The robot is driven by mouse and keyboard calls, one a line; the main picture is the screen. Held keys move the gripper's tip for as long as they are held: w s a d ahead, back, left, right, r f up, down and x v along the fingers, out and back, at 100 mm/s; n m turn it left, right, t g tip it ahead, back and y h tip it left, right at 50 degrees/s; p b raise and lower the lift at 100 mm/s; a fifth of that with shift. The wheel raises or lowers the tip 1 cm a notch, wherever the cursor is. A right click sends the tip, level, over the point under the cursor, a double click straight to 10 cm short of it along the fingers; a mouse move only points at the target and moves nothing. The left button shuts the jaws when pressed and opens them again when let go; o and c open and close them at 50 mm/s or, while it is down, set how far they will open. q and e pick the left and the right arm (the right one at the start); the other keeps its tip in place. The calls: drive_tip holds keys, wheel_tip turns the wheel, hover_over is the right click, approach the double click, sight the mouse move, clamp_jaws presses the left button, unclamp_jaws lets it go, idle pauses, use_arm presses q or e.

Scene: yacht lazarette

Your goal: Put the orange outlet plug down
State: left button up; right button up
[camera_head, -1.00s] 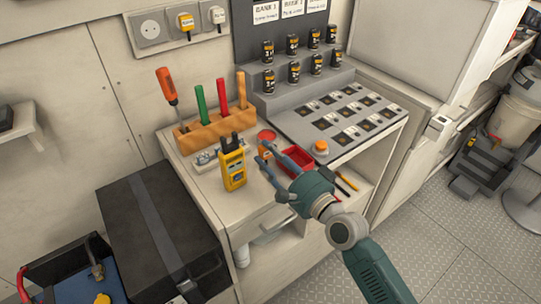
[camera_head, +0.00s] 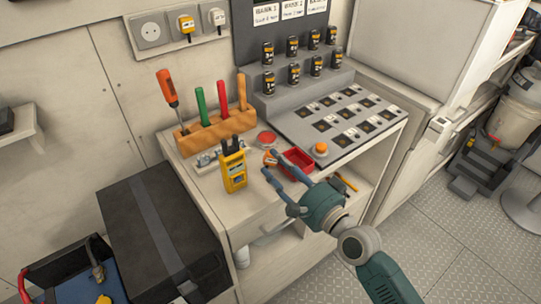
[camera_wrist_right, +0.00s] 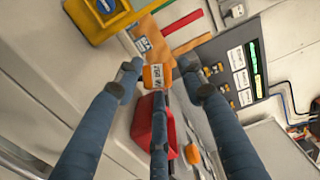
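The orange plug (camera_head: 270,158) is small and carries a white label. It sits at the fingertips of my right gripper (camera_head: 274,163), just above or at the counter top; I cannot tell whether it touches the counter. In the right wrist view the orange plug (camera_wrist_right: 158,77) lies among the three fingers of my right gripper (camera_wrist_right: 160,82). My left gripper is out of view.
A yellow meter (camera_head: 234,170) stands left, before a wooden tool block (camera_head: 215,128). A sloped panel (camera_head: 340,120) fills the right. The front counter is bare.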

drive_tip(key=v, duration=0.8)
drive_tip(key=shift+s+d+r, duration=0.15)
drive_tip(key=shift+s+d, duration=0.1)
